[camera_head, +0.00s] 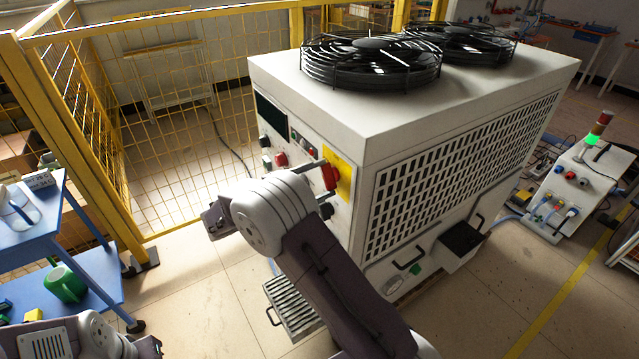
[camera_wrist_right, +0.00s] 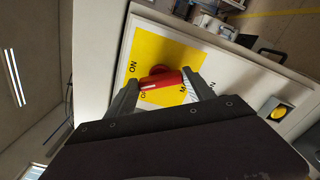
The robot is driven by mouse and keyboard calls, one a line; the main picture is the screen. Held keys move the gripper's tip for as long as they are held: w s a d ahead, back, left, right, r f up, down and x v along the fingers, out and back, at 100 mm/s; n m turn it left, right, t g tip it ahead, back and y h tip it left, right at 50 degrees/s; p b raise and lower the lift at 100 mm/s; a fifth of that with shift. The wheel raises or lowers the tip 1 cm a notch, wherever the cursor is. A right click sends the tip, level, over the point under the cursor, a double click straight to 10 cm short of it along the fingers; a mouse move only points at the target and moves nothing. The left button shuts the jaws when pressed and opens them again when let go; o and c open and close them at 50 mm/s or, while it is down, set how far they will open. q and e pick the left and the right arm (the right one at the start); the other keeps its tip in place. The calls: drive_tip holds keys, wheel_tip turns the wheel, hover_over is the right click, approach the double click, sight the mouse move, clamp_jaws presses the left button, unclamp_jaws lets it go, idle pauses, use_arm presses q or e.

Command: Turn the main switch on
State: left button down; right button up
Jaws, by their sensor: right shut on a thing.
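An ON label (camera_wrist_right: 132,67) shows on the plate, above the handle's left end. Another label by that end is partly covered. In the head view the right gripper (camera_head: 316,169) reaches the handle from the left. My left forearm is at the lower left; its gripper is out of view.
The white cabinet (camera_head: 420,110) carries two black fans on top. Other knobs (camera_head: 280,159) sit left of the switch. A yellow mesh fence (camera_head: 180,130) stands behind.

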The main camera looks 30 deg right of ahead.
idle(0.3)
drive_tip(key=o, duration=1.4)
drive_tip(key=a, duration=0.9)
drive_tip(key=shift+s, duration=0.4)
drive_tip(key=shift+d, duration=0.1)
